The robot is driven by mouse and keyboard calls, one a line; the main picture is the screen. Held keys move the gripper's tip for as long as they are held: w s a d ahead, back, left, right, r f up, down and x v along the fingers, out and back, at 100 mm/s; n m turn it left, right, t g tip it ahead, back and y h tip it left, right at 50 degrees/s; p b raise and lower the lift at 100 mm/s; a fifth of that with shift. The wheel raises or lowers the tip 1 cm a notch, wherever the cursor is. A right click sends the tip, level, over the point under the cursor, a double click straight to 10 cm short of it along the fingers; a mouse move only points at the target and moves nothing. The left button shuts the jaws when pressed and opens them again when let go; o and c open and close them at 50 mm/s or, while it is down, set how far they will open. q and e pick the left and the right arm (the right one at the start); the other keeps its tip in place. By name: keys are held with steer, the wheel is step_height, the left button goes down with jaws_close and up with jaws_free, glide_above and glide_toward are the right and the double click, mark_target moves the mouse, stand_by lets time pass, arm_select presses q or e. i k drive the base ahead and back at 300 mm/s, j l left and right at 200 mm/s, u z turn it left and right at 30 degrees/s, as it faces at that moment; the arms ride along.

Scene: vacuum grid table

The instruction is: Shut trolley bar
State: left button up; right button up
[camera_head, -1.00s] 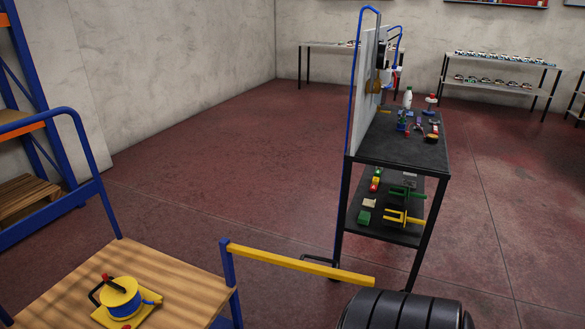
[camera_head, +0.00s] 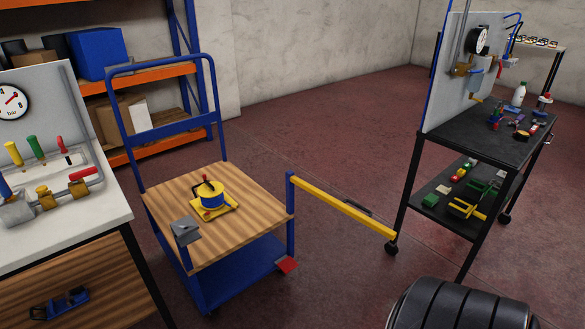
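The blue trolley has a wooden deck (camera_head: 245,190) and a tall blue push handle (camera_head: 160,65) at its back left. A blue post (camera_head: 290,215) stands at the deck's right corner. The yellow trolley bar (camera_head: 345,208) joins this post at its top and sticks out to the right, away from the deck, so it stands open. Its free end is over the floor near the black rack. A grey bracket-like piece (camera_head: 186,231) sits at the deck's front corner. A yellow and blue cable reel (camera_head: 211,195) stands on the deck. Neither of my grippers is in view.
A white workbench (camera_head: 60,235) with a gauge panel stands at left. Orange and blue shelving (camera_head: 150,85) is behind the trolley. A black two-shelf rack (camera_head: 490,135) stands at right. A black ribbed rounded thing (camera_head: 465,308) fills the lower right. Floor behind the bar is clear.

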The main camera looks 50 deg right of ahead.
mark_target(367, 221)
steer(key=l+u, duration=0.35)
steer(key=l, duration=0.45)
steer(key=l+u, duration=0.35)
steer(key=l, duration=0.5)
steer(key=k+l, duration=0.1)
steer(key=l, duration=0.5)
steer(key=k+l, duration=0.1)
steer(key=l, duration=1.15)
steer(key=k+l, duration=0.15)
steer(key=l, duration=0.45)
steer(key=k+l, duration=0.1)
steer(key=l, duration=0.5)
